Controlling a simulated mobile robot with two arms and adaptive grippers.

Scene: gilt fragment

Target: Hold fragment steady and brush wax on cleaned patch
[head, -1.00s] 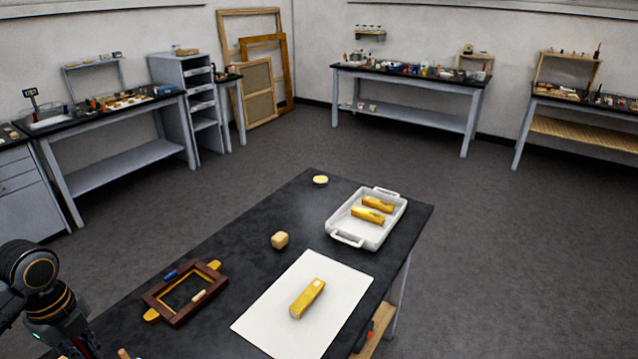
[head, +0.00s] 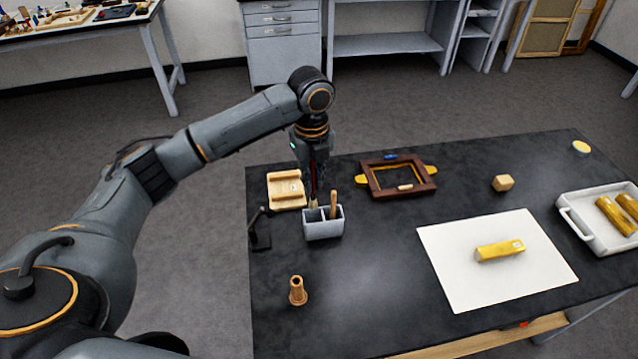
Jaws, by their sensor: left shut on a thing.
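A gilt fragment (head: 500,251) lies on a white sheet (head: 455,275) on the dark table, with a small pale patch at its right end. My left gripper (head: 314,190) points down over the grey two-slot holder (head: 323,228), left of the sheet. It is shut on a slim brush (head: 313,203) that is mostly hidden by the fingers, its lower end at the holder's left slot. I cannot tell whether it is clear of the slot. Another wooden handle (head: 334,203) stands in the right slot. The fragment is untouched. My right gripper is out of view.
A wooden frame (head: 373,180) lies behind the sheet, with a tan block (head: 503,183) to its right. A white tray (head: 577,226) holds two gilt pieces. A pale yellow disc (head: 581,147), a wooden rest (head: 286,190) and a turned wooden piece (head: 298,291) also stand on the table.

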